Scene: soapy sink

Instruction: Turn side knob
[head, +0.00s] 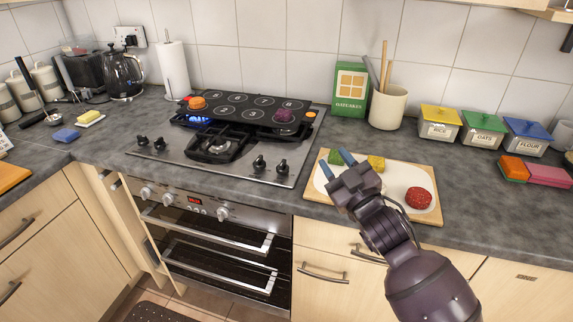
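A steel hob (240,172) is set into the counter. It has a pair of black knobs (151,143) at its left front and another pair of black knobs (270,165) at its right front. The oven front below carries a left silver knob (146,193) and a right silver knob (223,214), with a red display between them. My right gripper (338,163) is over the cutting board, right of the hob and apart from every knob. My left gripper is not in view.
A black numbered panel (250,108) lies over the back of the hob, with an orange item and a purple item on it. Blue flame (199,120) shows at its left. The cutting board (432,217) holds green, yellow and red pieces. A green box (350,90) stands behind.

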